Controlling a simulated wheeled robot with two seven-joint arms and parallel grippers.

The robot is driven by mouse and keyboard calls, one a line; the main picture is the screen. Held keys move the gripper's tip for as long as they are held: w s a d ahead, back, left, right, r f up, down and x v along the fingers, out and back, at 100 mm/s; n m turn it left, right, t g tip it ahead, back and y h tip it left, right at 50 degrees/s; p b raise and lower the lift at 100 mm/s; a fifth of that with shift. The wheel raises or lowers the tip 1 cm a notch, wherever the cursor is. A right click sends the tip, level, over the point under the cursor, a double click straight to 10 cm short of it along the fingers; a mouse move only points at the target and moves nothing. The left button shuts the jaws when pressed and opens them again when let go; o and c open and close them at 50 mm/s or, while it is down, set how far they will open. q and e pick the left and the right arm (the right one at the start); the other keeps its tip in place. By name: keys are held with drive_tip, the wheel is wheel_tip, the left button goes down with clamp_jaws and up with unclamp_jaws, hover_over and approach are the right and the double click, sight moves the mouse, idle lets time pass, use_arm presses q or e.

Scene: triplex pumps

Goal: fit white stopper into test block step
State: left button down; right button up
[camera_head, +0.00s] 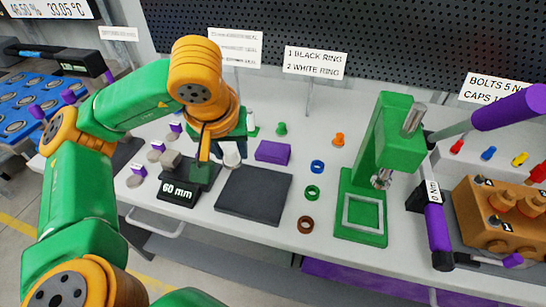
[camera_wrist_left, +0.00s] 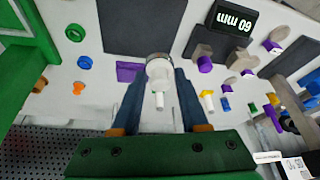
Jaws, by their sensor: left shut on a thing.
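My left gripper (camera_head: 218,152) is shut on the white stopper (camera_head: 232,155), beside the black test block. My arm and fingers partly hide the block's step. My right gripper is not in view.
A dark flat pad (camera_head: 252,196) lies right of the block. A purple block (camera_head: 272,152), several coloured rings and a green press (camera_head: 362,205) stand further right. Small grey and purple parts (camera_head: 155,156) stand left of the block.

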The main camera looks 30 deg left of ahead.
use_arm(q)
drive_tip(key=w+a+f, duration=0.2)
drive_tip(key=w+f, duration=0.1)
drive_tip(key=w+a+f, duration=0.3)
drive_tip(key=w, duration=0.1)
drive_tip(key=w+a+f, duration=0.2)
drive_tip(key=w+f, duration=0.1)
drive_tip(key=shift+w+a+f, duration=0.2)
drive_tip(key=shift+w+a, duration=0.1)
drive_tip(key=shift+w, duration=0.1)
wheel_tip(320, 180, down, 3)
drive_tip(key=shift+w+f+p, duration=0.15)
drive_tip(key=shift+f+p, duration=0.05)
drive_tip(key=shift+p, duration=0.2)
drive_tip(key=shift+a, duration=0.1)
drive_tip(key=shift+f, duration=0.15)
drive_tip(key=c, duration=0.7)
unclamp_jaws()
